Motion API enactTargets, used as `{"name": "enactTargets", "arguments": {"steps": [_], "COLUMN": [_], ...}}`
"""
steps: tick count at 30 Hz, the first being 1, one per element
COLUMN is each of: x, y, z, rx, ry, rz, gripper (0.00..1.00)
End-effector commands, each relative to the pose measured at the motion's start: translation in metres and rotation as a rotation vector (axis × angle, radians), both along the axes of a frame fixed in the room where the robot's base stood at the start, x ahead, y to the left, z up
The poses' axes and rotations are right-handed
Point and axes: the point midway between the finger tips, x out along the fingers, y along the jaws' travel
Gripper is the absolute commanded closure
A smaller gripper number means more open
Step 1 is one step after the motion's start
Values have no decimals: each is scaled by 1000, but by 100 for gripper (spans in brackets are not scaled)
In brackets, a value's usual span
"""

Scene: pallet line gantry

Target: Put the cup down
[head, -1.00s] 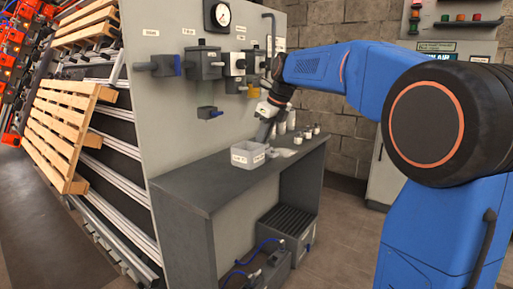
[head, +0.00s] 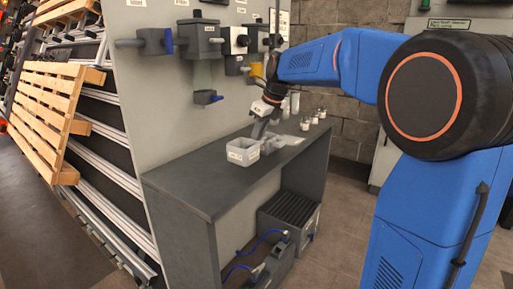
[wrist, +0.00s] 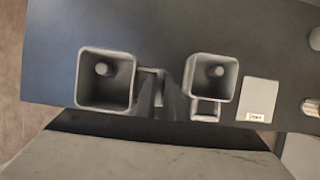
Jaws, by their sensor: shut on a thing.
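A square grey cup (wrist: 104,82) fills the left of the wrist view, open side toward the camera, with a round light spot inside. My gripper (wrist: 160,95) is just to its right, its fingers shut on the side handle. In the head view this labelled cup (head: 242,152) is upright at or just above the bench top; I cannot tell whether it touches. My gripper (head: 263,134) comes down behind it. A second, smaller-looking square cup (wrist: 212,85), with its own handle, stands right of the fingers; it is partly hidden in the head view (head: 271,146).
A pale labelled pad (wrist: 258,97) lies right of the second cup. Small jars (head: 306,124) stand toward the bench's far end. The near part of the dark bench (head: 195,185) is clear. The grey panel (head: 150,90) with mounted boxes rises along its left side.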

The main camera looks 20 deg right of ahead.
Motion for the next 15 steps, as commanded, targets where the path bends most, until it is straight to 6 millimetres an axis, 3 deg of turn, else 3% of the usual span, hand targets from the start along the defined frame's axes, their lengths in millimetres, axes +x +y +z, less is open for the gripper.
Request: {"name": "enactTargets", "arguments": {"steps": [7,15], "x": [-1,0], "y": [0,0], "z": [-32,-36], "rx": [0,0], "ry": [3,0], "rz": [1,0], "gripper": [100,100]}}
